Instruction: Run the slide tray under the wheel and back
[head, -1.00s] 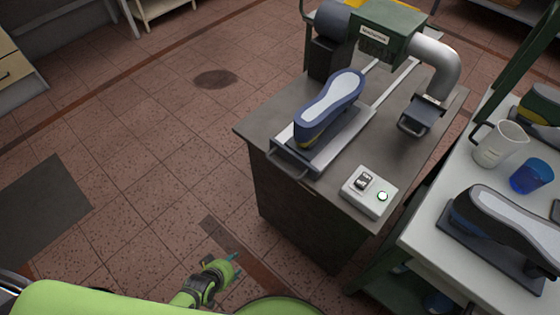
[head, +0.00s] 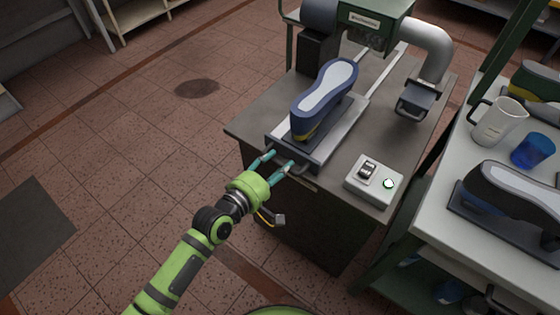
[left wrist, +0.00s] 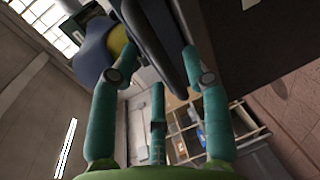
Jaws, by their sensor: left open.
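The slide tray (head: 326,147) is a light metal plate on rails on top of a grey machine cabinet. It sits at the near end of the rails, with a bar handle (head: 296,167) on its near edge. A blue shoe last with a pale sole (head: 327,92) lies sole up on it. The green wheel machine (head: 372,22) stands behind; its wheel cannot be made out. My left gripper (head: 281,158) is open at the handle. In the left wrist view, the dark handle bar (left wrist: 155,45) runs between the spread fingers; contact cannot be told. My right gripper is out of view.
A switch box (head: 374,182) with a lit green button stands right of the tray. A grey duct (head: 432,48) and a small dark hood (head: 417,99) are at the right. A side table holds a jug (head: 498,122), a blue cup (head: 533,150) and another shoe last (head: 515,197).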

